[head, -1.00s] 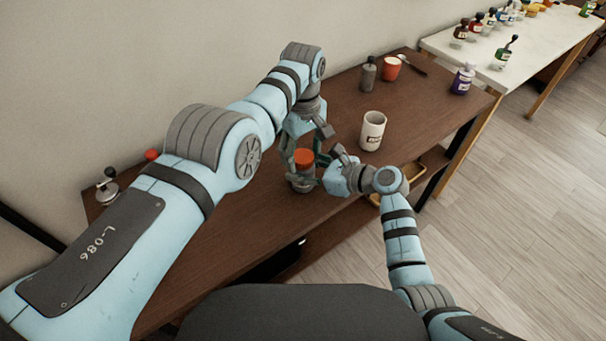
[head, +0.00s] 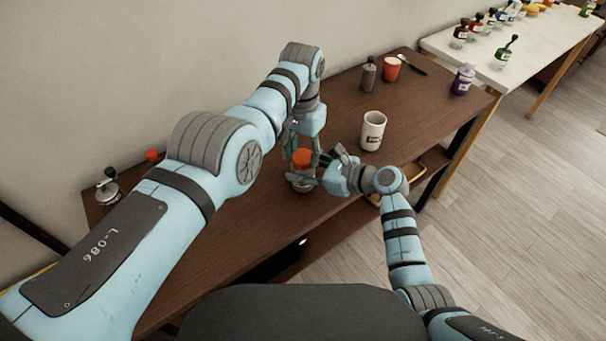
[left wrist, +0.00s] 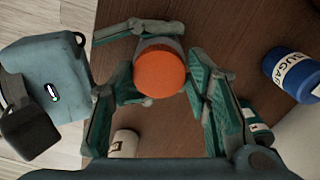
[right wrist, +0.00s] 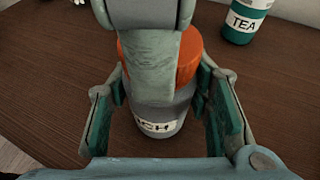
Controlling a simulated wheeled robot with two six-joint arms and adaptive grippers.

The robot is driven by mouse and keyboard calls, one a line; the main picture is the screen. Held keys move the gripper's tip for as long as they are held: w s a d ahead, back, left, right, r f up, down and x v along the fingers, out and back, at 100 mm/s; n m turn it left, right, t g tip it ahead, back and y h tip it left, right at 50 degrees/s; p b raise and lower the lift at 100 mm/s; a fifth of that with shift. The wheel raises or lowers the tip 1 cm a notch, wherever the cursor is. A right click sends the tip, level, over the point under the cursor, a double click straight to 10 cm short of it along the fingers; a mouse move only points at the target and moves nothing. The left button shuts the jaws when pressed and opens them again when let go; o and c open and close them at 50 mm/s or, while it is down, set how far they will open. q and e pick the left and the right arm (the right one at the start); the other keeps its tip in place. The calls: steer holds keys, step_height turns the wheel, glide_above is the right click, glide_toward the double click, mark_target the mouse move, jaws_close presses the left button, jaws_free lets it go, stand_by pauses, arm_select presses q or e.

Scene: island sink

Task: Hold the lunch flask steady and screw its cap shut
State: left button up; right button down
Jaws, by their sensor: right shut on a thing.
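The grey lunch flask (right wrist: 160,117) stands upright on the brown table, with a label partly readable in the right wrist view. Its orange cap (head: 302,157) sits on top; the left wrist view shows the cap (left wrist: 159,70) from above. How tightly it sits cannot be seen. My right gripper (right wrist: 160,108) is shut on the flask body below the cap. My left gripper (left wrist: 155,105) is open above the flask, its fingers spread on either side of the cap with visible gaps. One of its fingers hides part of the cap in the right wrist view.
A grey bottle (head: 369,74), red cup (head: 391,68) and purple bottle (head: 463,79) are farther back. A blue sugar jar (left wrist: 292,73) and teal tea jar (right wrist: 243,20) stand nearby. The front table area is clear.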

arm_select(q)
steer(key=o, duration=0.3)
steer(key=shift+o, duration=0.2)
step_height(320, 180, up, 12)
stand_by(0.3)
arm_select(e)
steer(key=c, duration=0.7)
jaws_free()
steer(key=shift+c, duration=0.2)
